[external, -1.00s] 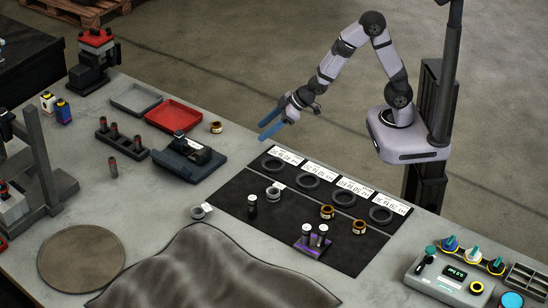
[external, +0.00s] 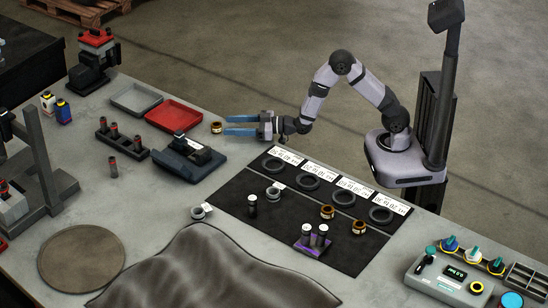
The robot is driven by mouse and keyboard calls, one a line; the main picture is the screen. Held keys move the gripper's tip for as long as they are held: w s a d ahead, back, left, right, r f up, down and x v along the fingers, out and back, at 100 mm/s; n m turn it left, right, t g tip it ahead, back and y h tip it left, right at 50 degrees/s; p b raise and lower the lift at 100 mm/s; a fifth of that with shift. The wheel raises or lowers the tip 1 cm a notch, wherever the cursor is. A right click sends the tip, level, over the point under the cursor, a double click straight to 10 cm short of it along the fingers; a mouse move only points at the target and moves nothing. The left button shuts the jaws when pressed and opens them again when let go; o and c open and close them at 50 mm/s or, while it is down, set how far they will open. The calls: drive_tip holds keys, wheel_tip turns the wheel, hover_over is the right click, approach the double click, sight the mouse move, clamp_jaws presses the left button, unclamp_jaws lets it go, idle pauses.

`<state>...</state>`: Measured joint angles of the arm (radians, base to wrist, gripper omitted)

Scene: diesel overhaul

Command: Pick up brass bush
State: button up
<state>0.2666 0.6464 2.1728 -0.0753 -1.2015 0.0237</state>
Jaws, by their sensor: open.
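A small brass bush (external: 216,128) sits on the bench just right of the red tray, near the bench's back edge. My gripper (external: 226,125) has two blue fingers pointing left, spread apart, with their tips close to this bush on its right side. I cannot tell whether the tips reach around it. Two other brass bushes stand on the black mat: one (external: 327,212) near the middle right and one (external: 359,228) further right.
A red tray (external: 172,114) and a dark blue fixture (external: 188,158) lie left of my gripper. The black mat (external: 240,186) bears dark rings, label cards and small parts. A control box (external: 452,278) stands at front right. A crumpled grey cloth (external: 205,268) covers the front.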

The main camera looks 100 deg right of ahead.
drive_tip(key=shift+d+p+x, duration=0.15)
drive_tip(key=shift+p+x, duration=0.35)
drive_tip(key=shift+x, duration=1.15)
drive_tip(key=shift+d+p+x, duration=0.1)
drive_tip(key=shift+p+x, duration=0.4)
drive_tip(key=shift+x, duration=1.1)
drive_tip(key=shift+r, duration=0.15)
drive_tip(key=c, duration=1.3)
drive_tip(key=shift+r, duration=0.15)
wheel_tip(320, 180, up, 10)
drive_tip(key=shift+f+b, duration=0.1)
drive_tip(key=shift+b, duration=0.5)
wheel_tip(320, 180, up, 10)
drive_tip(key=p, duration=1)
hover_over(216, 124)
